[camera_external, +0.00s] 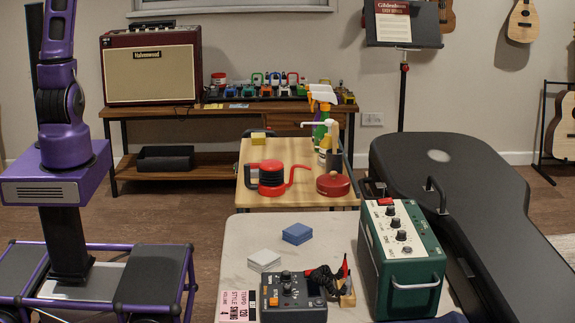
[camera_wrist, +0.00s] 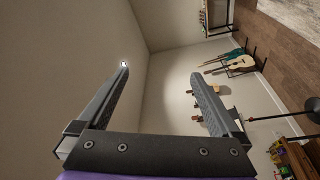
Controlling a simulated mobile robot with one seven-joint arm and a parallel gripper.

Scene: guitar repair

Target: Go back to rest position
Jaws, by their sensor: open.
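My gripper (camera_wrist: 160,95) shows in the wrist view with its two fingers wide apart. It is open and nothing is between the fingers. Beyond it are a bare wall (camera_wrist: 85,60) and, further off, several guitars, so the wrist camera looks across the room rather than down at a table. In the external view my purple arm rises at the left and runs out of the top of the picture. My gripper is out of that view.
A pale table (camera_external: 235,245) at the front holds a green amplifier box (camera_external: 402,258) and a grey pedal (camera_external: 293,297). A wooden table (camera_external: 243,190) with red items stands behind it. A black guitar case (camera_external: 465,200) lies at the right. Brown floor is free between my base and the tables.

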